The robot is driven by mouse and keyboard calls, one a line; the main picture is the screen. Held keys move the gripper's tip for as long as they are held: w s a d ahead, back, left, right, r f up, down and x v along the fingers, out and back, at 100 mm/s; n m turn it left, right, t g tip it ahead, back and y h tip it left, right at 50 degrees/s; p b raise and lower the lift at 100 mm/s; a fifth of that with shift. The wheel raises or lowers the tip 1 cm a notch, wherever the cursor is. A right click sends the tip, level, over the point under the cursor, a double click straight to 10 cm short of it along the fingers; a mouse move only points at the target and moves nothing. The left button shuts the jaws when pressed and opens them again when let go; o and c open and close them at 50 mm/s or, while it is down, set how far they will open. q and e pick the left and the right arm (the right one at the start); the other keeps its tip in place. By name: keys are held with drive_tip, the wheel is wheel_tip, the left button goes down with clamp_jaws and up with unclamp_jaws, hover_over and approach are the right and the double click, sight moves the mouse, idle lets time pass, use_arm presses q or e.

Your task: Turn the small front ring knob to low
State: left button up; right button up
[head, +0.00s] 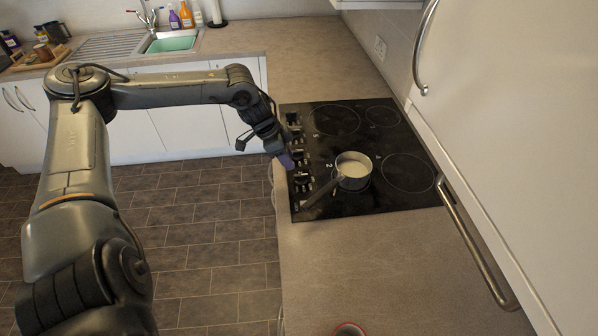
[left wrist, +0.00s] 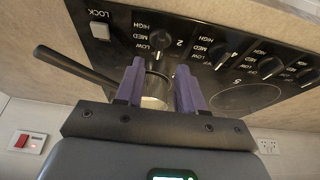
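The black hob (head: 330,200) is set in the worktop, with a column of control knobs along its left edge. In the left wrist view the knob marked 2 (left wrist: 160,38) lies ahead of my left gripper (left wrist: 158,75), with LOW, MED and HIGH lettering beside it. The gripper's two purple fingers are apart with nothing between them, short of that knob. In the head view my left gripper (head: 284,160) is by the knob column; its fingers are small there. A saucepan (head: 353,168) with pale contents stands on the ring by the number 2. My right gripper is out of view.
The saucepan's dark handle (head: 322,193) points toward the knobs. Other knobs (left wrist: 219,56) and a LOCK button (left wrist: 99,30) flank knob 2. A cabinet (head: 520,130) with bar handles overhangs at right. The worktop in front (head: 350,265) is mostly clear.

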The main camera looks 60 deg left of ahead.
sight(299, 175)
use_arm(q)
drive_tip(key=x, duration=0.3)
drive_tip(key=shift+w, duration=0.15)
drive_tip(key=shift+x, duration=2.4)
clamp_jaws()
